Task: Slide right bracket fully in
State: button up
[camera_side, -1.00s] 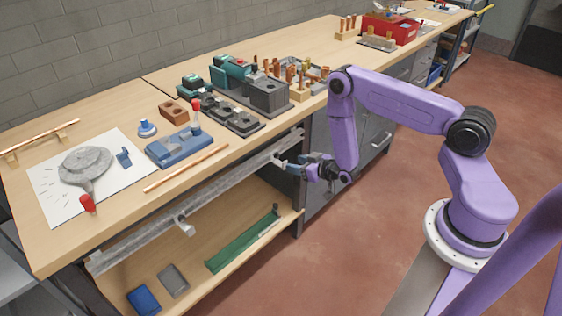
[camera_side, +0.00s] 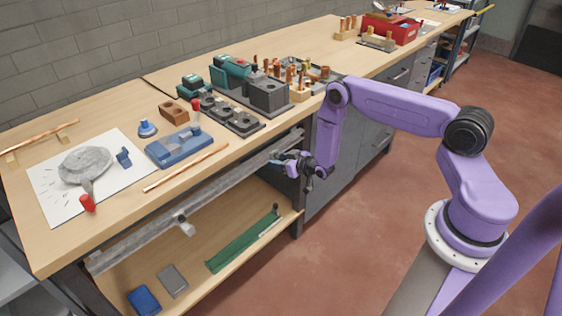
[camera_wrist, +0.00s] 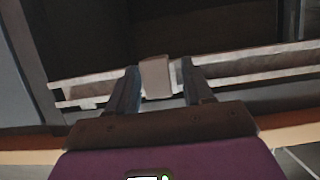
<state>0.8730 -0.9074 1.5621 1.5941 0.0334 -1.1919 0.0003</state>
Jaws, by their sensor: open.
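A long grey metal rail (camera_side: 130,243) runs along the front of the bench just below the top. In the wrist view the right bracket (camera_wrist: 156,78) is a pale grey block on the rail (camera_wrist: 255,62). In the side view my gripper hides most of this bracket. My gripper (camera_side: 283,160) is at the right end of the rail. In the wrist view its two fingers (camera_wrist: 159,74) are open, one on each side of the bracket, with a gap at the right finger; contact at the left finger is unclear. Another bracket (camera_side: 184,224) sits farther left on the rail.
The bench top (camera_side: 110,118) lies above the rail, with a blue fixture (camera_side: 178,149) and a copper rod (camera_side: 188,167) near its edge. A lower shelf (camera_side: 215,225) holds a green tray (camera_side: 243,240). Grey drawers (camera_side: 335,165) stand right of the gripper.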

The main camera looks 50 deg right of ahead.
grip_shut()
jog(key=a, duration=1)
jog(key=shift+a, duration=0.2)
jog(key=shift+c, duration=0.3)
grip_release()
jog(key=shift+o, duration=0.3)
jog(key=shift+s, duration=0.1)
jog(key=v, duration=1.7)
jog(key=shift+r, duration=0.15)
